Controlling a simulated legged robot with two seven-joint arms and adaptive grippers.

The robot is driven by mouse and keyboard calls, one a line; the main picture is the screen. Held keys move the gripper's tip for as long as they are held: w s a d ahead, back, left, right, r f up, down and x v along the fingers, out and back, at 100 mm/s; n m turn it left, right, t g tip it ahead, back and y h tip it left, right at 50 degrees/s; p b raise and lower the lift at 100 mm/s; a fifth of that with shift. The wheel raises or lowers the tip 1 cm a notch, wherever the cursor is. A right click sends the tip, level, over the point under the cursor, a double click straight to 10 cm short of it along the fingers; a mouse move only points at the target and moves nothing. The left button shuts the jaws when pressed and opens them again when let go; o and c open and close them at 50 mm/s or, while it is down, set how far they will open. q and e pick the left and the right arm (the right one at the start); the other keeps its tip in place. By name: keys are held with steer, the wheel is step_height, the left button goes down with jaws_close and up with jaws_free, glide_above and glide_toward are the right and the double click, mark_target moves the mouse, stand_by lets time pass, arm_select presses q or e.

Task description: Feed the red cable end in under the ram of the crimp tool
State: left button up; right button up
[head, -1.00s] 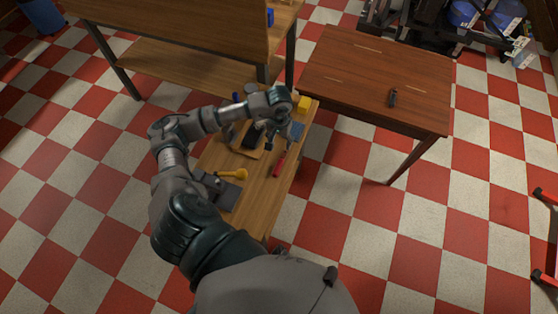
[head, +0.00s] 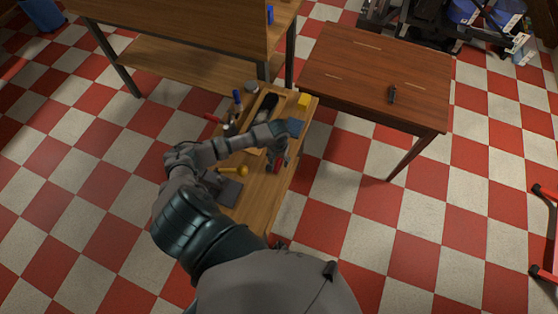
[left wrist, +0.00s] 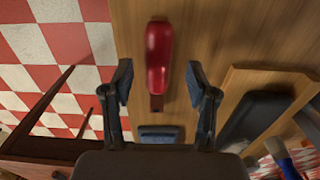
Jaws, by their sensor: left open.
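A red rounded piece with a short narrow tail, apparently the red cable end (left wrist: 158,55), lies on the wooden bench in the left wrist view. In the head view it is mostly hidden by my left gripper (head: 281,161). In the left wrist view my left gripper (left wrist: 158,82) is open and empty. Its fingers stand apart on either side of the red piece's tail end, without visible contact. A dark grey block (head: 229,192) with a yellow lever (head: 238,170), probably the crimp tool, stands nearer on the bench, partly behind my left arm. Its ram cannot be made out.
A wooden tray with dark contents (left wrist: 232,85) lies right of the gripper in the left wrist view. A blue block (head: 296,127) and a yellow block (head: 304,100) sit at the bench's far end.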

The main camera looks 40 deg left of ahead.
arm_select(q)
steer(key=shift+d+f, duration=0.15)
steer(key=shift+f, duration=0.3)
jaws_close()
steer(key=shift+r, duration=0.1)
